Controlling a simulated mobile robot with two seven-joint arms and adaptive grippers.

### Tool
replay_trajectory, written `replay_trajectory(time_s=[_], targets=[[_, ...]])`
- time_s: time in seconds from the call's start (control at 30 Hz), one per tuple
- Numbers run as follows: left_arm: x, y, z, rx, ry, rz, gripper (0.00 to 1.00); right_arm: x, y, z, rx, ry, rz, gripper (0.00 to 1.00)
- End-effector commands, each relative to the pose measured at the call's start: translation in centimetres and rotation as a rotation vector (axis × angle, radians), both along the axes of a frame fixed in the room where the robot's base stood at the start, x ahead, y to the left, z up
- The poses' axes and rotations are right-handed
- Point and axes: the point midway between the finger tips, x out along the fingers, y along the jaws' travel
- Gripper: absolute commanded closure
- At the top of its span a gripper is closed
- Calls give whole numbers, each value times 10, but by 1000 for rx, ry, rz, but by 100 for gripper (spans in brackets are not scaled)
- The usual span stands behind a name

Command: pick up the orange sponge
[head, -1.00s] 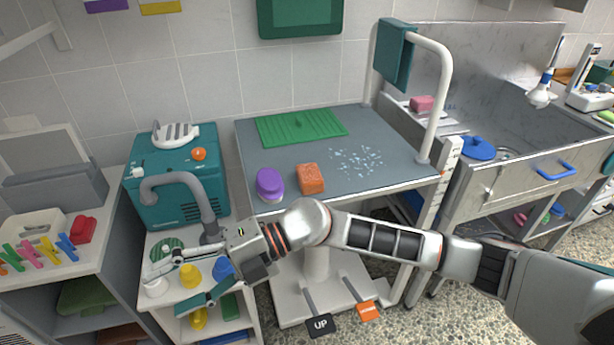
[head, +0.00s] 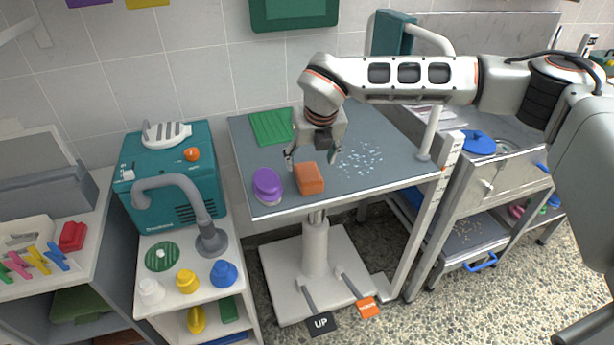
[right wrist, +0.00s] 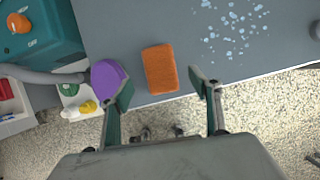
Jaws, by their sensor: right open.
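The orange sponge (head: 309,178) lies on the grey table top (head: 348,190) near its front edge, right of a purple oval brush (head: 267,184). My right gripper (head: 311,158) is open and empty above the table, just behind and over the sponge in the head view. In the right wrist view the sponge (right wrist: 160,69) shows whole, beyond and between the open fingertips (right wrist: 164,90), and apart from them. The purple brush (right wrist: 106,77) is partly behind the left finger there. My left gripper is not in view.
A green ribbed mat (head: 270,127) lies at the table's back left. Water drops (head: 360,158) spot the table right of the sponge. A white rail (head: 432,130) stands at the right edge. A teal machine (head: 168,180) with a grey hose stands to the left.

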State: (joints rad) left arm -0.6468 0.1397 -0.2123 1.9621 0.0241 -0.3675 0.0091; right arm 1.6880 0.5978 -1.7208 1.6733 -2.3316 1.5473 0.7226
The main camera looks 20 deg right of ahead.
Motion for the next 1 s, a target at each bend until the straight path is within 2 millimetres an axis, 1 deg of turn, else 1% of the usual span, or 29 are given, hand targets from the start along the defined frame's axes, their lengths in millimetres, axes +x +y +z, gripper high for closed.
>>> replay_trajectory(time_s=[0.1, 0.27, 0.4, 0.53, 0.67, 1.0], targets=[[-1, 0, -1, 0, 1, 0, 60, 4, 1, -13, 1, 3, 1, 38], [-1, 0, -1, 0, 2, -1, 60, 9, 1, -28, 2, 3, 3, 38], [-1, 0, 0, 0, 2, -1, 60, 16, -2, -47, 1, 5, 3, 38], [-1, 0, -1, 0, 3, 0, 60, 23, -1, -62, 3, 4, 4, 38], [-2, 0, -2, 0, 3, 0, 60, 26, -1, -68, 4, 2, 5, 38], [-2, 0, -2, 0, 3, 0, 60, 26, -1, -68, 4, 2, 5, 38]])
